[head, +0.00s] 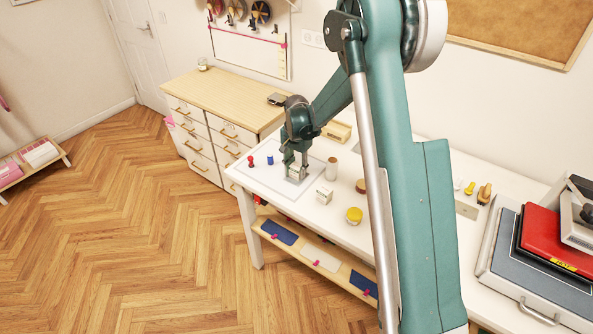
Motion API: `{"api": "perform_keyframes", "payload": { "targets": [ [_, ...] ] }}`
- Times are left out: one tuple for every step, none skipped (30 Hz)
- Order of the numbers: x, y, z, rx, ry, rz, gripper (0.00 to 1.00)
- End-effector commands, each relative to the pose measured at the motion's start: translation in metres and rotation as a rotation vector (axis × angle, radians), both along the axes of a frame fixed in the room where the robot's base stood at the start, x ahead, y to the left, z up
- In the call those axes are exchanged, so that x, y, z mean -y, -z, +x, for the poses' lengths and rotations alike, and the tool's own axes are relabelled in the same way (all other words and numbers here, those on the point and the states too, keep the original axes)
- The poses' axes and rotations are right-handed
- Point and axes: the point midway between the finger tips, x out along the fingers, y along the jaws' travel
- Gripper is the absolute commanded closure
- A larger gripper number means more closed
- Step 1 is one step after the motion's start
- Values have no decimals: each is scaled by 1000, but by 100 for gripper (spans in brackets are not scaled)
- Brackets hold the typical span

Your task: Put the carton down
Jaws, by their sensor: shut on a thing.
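My gripper (295,160) reaches down over the left part of the white table (345,232). It is shut on a small pale carton (296,174), partly hidden by the fingers. The carton is over or on a thin grey-bordered mat (262,181); I cannot tell whether it touches it. Another small white box (325,195) stands on the table just right of and nearer than the gripper.
A red piece (251,161) and a blue piece (270,160) stand left of the gripper. A pale cylinder (332,168), a yellow-lidded jar (354,216) and a brown-topped round item (361,186) stand to the right. A wooden box (337,132) is behind.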

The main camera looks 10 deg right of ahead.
Motion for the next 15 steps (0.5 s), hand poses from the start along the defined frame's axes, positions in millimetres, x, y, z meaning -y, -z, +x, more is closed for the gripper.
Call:
{"api": "perform_keyframes", "payload": {
  "targets": [
    [0,1,0,0,0,0,66],
    [0,0,0,0,0,0,62],
    [0,0,0,0,0,0,57],
    [0,0,0,0,0,0,55],
    [0,0,0,0,0,0,55],
    [0,0,0,0,0,0,55],
    [0,0,0,0,0,0,55],
    [0,0,0,0,0,0,55],
    [0,0,0,0,0,0,55],
    [0,0,0,0,0,0,55],
    [0,0,0,0,0,0,55],
    [0,0,0,0,0,0,55],
    [0,0,0,0,0,0,55],
    [0,0,0,0,0,0,55],
    [0,-1,0,0,0,0,55]
  ]
}}
